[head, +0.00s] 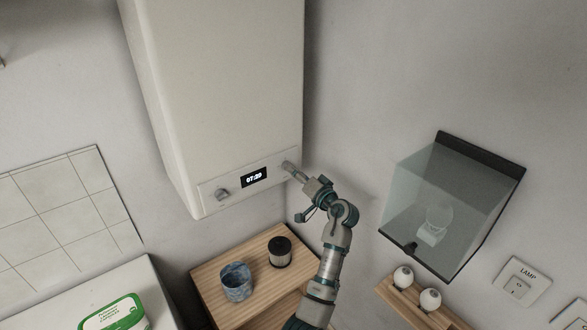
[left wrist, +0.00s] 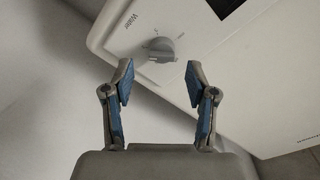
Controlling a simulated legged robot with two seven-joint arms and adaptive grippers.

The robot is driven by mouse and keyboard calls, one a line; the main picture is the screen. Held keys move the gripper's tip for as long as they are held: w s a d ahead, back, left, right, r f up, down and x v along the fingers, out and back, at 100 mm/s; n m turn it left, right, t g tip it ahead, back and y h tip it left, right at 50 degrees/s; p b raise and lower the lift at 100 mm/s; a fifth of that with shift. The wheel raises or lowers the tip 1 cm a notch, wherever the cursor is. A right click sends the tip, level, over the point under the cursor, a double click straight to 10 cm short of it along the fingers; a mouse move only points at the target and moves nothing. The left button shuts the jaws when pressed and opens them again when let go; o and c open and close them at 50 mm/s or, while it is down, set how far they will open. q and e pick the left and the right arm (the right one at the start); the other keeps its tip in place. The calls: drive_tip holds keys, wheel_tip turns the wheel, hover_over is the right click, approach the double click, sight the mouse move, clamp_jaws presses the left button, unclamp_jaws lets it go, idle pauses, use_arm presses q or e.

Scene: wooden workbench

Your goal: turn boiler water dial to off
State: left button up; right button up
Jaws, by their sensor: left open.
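The boiler (head: 222,90) is a tall pale box on the wall. A grey dial sits at each end of its lower front panel. The right dial (head: 287,166) is partly covered by my left gripper (head: 297,173). In the left wrist view, the grey water dial (left wrist: 157,48) has a raised grip bar lying roughly sideways and lettering beside it, which looks upside down. My left gripper (left wrist: 158,77) is open, its two blue-padded fingers spread below the dial in that picture. My right gripper is not in view.
A clock display (head: 254,177) sits between that dial and the left dial (head: 222,194). A glass-fronted box (head: 440,205) hangs right of my arm.

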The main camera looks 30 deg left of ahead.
use_arm(q)
drive_tip(key=x, duration=0.2)
drive_tip(key=shift+w+a, duration=0.15)
drive_tip(key=shift+a, duration=0.15)
drive_tip(key=shift+d, duration=0.1)
clamp_jaws()
drive_tip(key=shift+f, duration=0.1)
